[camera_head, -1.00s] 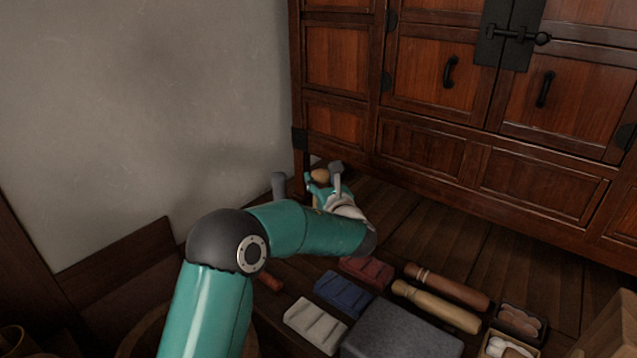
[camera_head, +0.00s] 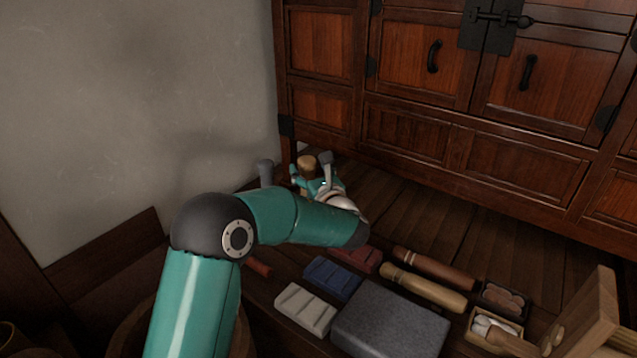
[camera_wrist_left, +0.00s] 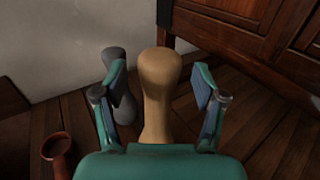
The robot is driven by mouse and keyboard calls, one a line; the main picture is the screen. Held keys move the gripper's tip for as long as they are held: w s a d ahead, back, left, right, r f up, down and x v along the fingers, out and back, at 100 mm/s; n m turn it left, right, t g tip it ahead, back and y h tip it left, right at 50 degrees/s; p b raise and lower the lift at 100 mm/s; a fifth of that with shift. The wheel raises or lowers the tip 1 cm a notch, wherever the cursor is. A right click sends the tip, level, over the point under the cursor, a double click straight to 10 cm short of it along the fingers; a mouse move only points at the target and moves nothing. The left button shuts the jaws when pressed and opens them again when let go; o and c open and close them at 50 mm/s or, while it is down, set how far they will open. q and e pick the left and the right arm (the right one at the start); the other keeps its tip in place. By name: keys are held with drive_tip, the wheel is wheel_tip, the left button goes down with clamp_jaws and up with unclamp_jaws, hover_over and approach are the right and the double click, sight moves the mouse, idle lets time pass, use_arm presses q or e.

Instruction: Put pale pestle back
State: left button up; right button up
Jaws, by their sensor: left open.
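The pale tan pestle (camera_head: 307,162) stands upright on the dark wood floor near the cabinet's left corner. In the left wrist view the pestle (camera_wrist_left: 159,85) shows its rounded head and narrower neck. My left gripper (camera_head: 311,181) is at the pestle and hides its lower part in the head view. In the wrist view my left gripper (camera_wrist_left: 160,80) is open, with one finger on each side of the pestle and gaps showing. A grey pestle (camera_head: 265,172) stands just to the left; it also shows behind the left finger in the wrist view (camera_wrist_left: 122,97). My right gripper is not seen.
White (camera_head: 305,308), blue (camera_head: 331,277) and red (camera_head: 352,257) grooved rests lie beside a grey stone block (camera_head: 390,325). A pale wooden roller (camera_head: 423,289) and a red-brown roller (camera_head: 434,268) lie to their right. The cabinet (camera_head: 450,140) and wall (camera_head: 140,100) bound the space.

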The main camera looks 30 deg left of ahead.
use_arm(q)
drive_tip(key=p+v, duration=0.2)
drive_tip(key=v, duration=0.8)
drive_tip(key=shift+a, duration=0.15)
